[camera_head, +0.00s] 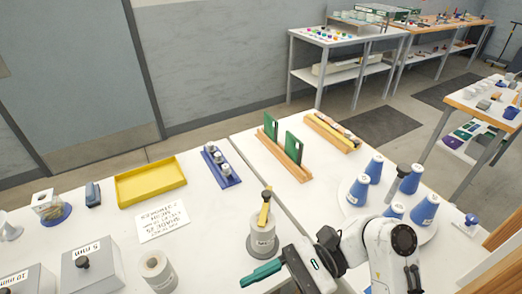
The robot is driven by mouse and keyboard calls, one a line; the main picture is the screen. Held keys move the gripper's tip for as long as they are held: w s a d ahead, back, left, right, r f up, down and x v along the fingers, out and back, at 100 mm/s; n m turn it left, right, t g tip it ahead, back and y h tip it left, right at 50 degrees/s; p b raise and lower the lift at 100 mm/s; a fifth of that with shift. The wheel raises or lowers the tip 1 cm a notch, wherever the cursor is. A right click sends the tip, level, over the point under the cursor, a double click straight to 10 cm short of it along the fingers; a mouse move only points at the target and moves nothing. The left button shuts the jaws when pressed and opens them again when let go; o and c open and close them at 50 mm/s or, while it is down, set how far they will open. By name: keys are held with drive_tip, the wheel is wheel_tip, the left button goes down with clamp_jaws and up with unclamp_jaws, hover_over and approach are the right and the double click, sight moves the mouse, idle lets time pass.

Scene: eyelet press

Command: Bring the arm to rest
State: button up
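My arm (385,250) reaches in from the lower right, bent over the front of the white table (205,250). My gripper (260,274) points left, low over the table near the bottom edge of the picture. Its green fingertip part shows as one shape, so I cannot tell whether the fingers are apart. I see nothing held in it. A grey eyelet press-like stand (263,240) with a yellow piece on top stands just behind the gripper, apart from it as far as I can see.
Blue cones (374,166) stand on a round white tray (345,205) close to my arm. A yellow tray (150,181), a blue rack (222,170), a sign (162,222), a white roll (157,270) and grey boxes (92,268) occupy the left. Green plates (294,148) stand in a wooden holder behind.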

drive_tip(key=s+d+f+n+t+h, duration=0.25)
drive_tip(key=d+f+t, duration=0.2)
drive_tip(key=f, duration=0.45)
drive_tip(key=s+d+f+n+t+h, duration=0.1)
drive_tip(key=d+f+t+h, duration=0.3)
drive_tip(key=f, duration=0.6)
drive_tip(key=s+d+f+n+h, duration=0.1)
drive_tip(key=s+d+n+h, duration=0.1)
drive_tip(key=d, duration=0.4)
drive_tip(key=s+d+f+n+h+b, duration=0.1)
drive_tip(key=s+d+n+h, duration=0.1)
drive_tip(key=d, duration=0.4)
drive_tip(key=s+d+f+n+h, duration=0.1)
drive_tip(key=s+d+n+h, duration=0.1)
drive_tip(key=s+d+h, duration=0.2)
drive_tip(key=shift+s+d+f+n+h, duration=0.15)
drive_tip(key=shift+s+d+n+h, duration=0.2)
drive_tip(key=shift+s+d, duration=0.7)
drive_tip(key=shift+w+d+g, duration=0.15)
drive_tip(key=shift+g, duration=0.1)
